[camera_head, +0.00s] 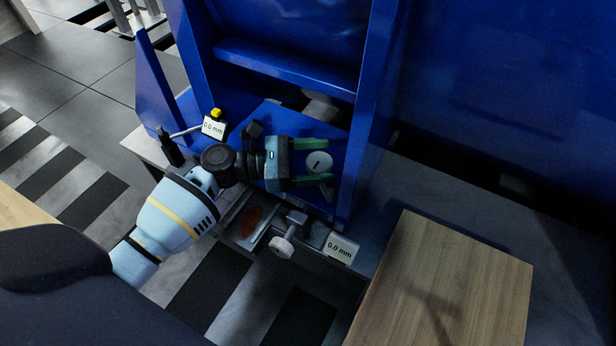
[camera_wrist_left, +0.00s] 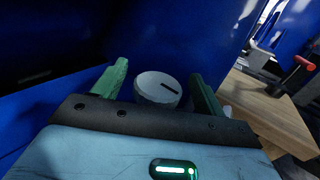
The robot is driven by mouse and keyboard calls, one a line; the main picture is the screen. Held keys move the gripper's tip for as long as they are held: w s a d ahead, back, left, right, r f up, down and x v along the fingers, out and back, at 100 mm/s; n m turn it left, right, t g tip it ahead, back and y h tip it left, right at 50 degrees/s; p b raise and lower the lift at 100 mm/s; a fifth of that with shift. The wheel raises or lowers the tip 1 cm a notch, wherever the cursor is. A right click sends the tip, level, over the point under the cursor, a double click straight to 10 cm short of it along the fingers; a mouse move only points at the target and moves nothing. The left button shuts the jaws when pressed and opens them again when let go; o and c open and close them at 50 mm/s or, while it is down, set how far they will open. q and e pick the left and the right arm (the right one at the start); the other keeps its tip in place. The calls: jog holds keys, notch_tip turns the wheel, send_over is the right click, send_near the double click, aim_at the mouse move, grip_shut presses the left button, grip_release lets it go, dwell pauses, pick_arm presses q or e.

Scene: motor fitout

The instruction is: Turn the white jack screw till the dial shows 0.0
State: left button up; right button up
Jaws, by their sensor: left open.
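A round white knob with a dark slot mark, which looks like the white jack screw (camera_head: 318,162), sits on the blue motor frame. My left gripper (camera_head: 330,162) is open with its green fingers on either side of the knob. The left wrist view shows the same knob (camera_wrist_left: 158,90) between the fingers, with a visible gap to each. A small dial display (camera_head: 340,249) at the bench's front edge reads 0.0 mm. A second display (camera_head: 213,127) with a yellow top, at the left, also appears to read 0.0 mm. My right gripper is not in view.
Another white round knob (camera_head: 282,247) on a metal shaft stands beside the front display. Blue uprights (camera_head: 371,110) rise close to my left gripper. A wooden board (camera_head: 450,280) lies at the right. The grey bench top (camera_head: 425,185) behind it is clear.

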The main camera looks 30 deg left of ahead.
aim_at(317, 161)
pick_arm(q)
notch_tip(317, 161, up, 3)
jog(key=shift+r+p, duration=0.1)
jog(key=shift+p, duration=0.75)
jog(key=s+d+p, duration=0.2)
jog(key=s+p, duration=0.1)
jog(key=s, duration=0.4)
jog(key=s+d+r+p, duration=0.1)
jog(key=s+d+p, duration=0.1)
jog(key=s, duration=0.6)
jog(key=shift+s+d+p, duration=0.2)
jog(key=shift+d+p, duration=0.05)
jog(key=shift+p, duration=0.35)
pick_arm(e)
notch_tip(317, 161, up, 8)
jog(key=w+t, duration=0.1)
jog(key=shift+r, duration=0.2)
pick_arm(q)
jog(key=shift+r, duration=0.1)
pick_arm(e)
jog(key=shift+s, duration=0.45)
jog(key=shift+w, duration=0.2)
